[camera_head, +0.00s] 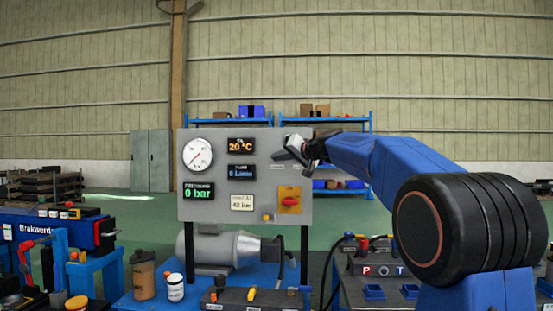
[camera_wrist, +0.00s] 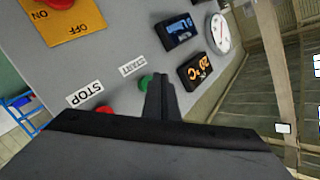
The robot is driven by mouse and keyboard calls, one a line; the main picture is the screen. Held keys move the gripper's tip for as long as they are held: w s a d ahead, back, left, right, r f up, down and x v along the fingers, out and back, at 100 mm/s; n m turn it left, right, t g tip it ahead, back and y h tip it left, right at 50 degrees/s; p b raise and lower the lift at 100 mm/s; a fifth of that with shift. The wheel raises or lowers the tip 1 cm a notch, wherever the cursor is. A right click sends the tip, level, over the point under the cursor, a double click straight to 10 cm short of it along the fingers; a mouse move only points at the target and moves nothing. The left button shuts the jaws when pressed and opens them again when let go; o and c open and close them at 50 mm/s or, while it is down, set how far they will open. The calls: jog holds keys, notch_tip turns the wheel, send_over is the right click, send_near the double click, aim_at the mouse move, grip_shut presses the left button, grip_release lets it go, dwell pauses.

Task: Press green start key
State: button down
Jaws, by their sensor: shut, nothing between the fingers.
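The green start key (camera_wrist: 145,83) shows in the wrist view on the grey panel (camera_head: 230,212), beside its START label (camera_wrist: 132,64). My gripper (camera_wrist: 160,78) is shut and empty. Its tip overlaps the right side of the green key in that view, and I cannot tell whether they touch. In the head view my gripper (camera_head: 285,150) is at the panel's upper right and hides the keys there. A red key (camera_wrist: 105,109) with a STOP label (camera_wrist: 84,94) is left of the green key in the wrist view, partly behind the gripper body.
The panel also carries a round gauge (camera_head: 198,154), small displays (camera_head: 241,145) and a red rotary switch on a yellow plate (camera_head: 289,199). Below stand a motor (camera_head: 215,247), a brown bottle (camera_head: 143,275) and a white jar (camera_head: 175,287). Blue shelves (camera_head: 340,120) stand behind.

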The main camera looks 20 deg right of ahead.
jog(key=shift+w, duration=0.15)
jog(key=shift+w+d, duration=0.15)
jog(key=shift+w, duration=0.1)
jog(key=shift+w+d, duration=0.2)
jog(key=shift+w, duration=0.2)
dwell(0.9)
jog(key=shift+s, duration=0.15)
jog(key=shift+s+a, duration=0.35)
jog(key=shift+s, duration=0.3)
jog(key=shift+s, duration=0.1)
jog(key=s, duration=0.1)
jog(key=s+a, duration=0.1)
jog(key=s, duration=0.1)
jog(key=s+a, duration=0.1)
jog(key=shift+s, duration=0.2)
dwell(0.4)
dwell(0.6)
